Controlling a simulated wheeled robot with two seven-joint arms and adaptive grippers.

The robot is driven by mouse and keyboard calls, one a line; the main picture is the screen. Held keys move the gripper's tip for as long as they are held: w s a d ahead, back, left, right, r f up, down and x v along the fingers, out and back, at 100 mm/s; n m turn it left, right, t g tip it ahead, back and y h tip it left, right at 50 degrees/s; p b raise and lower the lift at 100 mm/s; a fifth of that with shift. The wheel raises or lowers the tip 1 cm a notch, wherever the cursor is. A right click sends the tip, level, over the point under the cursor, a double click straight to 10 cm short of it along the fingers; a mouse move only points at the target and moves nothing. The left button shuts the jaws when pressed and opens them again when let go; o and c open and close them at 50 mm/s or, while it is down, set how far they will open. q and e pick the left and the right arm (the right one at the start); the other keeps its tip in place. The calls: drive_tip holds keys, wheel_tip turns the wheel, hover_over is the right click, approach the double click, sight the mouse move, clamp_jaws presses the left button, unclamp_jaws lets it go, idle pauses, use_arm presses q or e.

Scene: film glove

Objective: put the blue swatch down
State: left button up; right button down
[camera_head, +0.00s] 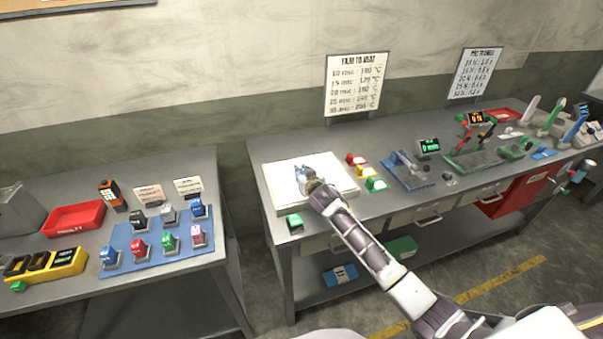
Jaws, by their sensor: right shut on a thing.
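My right gripper (304,179) is over the white pad (340,172) at the left end of the right-hand bench. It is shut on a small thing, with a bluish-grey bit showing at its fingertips. I take this to be the blue swatch (299,171), but it is too small and too covered by the fingers to be sure. I cannot tell whether it touches the pad. My left gripper is not in view.
Red, yellow and green blocks (370,184) stand just right of the pad. A green-topped block (294,222) sits at its front left corner. A blue fixture (407,168) is further right. The left bench holds a blue mat (128,232) with several coloured blocks. Most of the pad is bare.

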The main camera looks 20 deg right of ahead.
drive_tip(key=shift+f, duration=0.15)
drive_tip(key=c, duration=1.4)
unclamp_jaws()
drive_tip(key=shift+r, duration=0.2)
drive_tip(key=shift+b+v, duration=0.4)
drive_tip(key=shift+v, duration=5.55)
drive_tip(key=shift+s+f, duration=0.1)
